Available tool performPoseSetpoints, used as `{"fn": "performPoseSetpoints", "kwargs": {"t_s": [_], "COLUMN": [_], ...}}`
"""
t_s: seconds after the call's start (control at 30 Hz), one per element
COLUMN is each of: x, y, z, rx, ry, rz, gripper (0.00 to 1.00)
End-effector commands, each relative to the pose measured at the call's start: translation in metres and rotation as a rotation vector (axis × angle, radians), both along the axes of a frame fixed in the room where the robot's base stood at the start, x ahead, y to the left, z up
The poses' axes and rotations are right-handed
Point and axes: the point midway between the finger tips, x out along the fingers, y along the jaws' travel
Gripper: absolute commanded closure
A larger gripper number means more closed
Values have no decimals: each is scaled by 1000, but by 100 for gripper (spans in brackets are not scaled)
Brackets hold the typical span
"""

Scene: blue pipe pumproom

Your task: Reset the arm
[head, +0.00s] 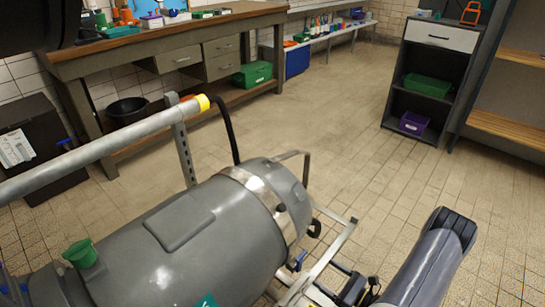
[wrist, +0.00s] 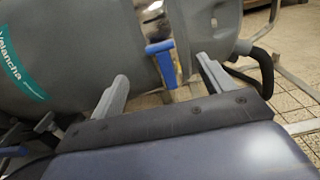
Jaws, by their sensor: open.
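My gripper (wrist: 162,68) shows in the wrist view with its two grey fingers spread apart. It is open, with nothing held between the fingers. A blue lever handle (wrist: 165,66) shows between and beyond the fingertips, in front of the grey tank (wrist: 75,40); I cannot tell whether a finger touches it. In the head view the grey tank (head: 190,245) lies on its side in the lower middle, and a blue handle (head: 298,261) shows by its right end. My arm reaches in at the lower right of the head view; its gripper end is not clear there.
A grey pipe (head: 110,145) with a yellow end crosses the left. A metal frame (head: 325,250) and black hose (head: 225,130) stand by the tank. A workbench (head: 150,50) is at the back left, a dark shelf unit (head: 430,80) back right. The tiled floor (head: 320,130) between is clear.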

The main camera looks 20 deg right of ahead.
Motion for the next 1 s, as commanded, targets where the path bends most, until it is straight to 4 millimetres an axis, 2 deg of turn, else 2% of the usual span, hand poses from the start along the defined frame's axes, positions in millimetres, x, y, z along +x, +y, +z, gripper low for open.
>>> {"fn": "performPoseSetpoints", "kwargs": {"t_s": [0.27,1.0], "x": [11,92], "y": [8,62], "z": [0,0], "rx": [0,-1], "ry": [0,-2], "rz": [4,4], "gripper": [24,24]}}
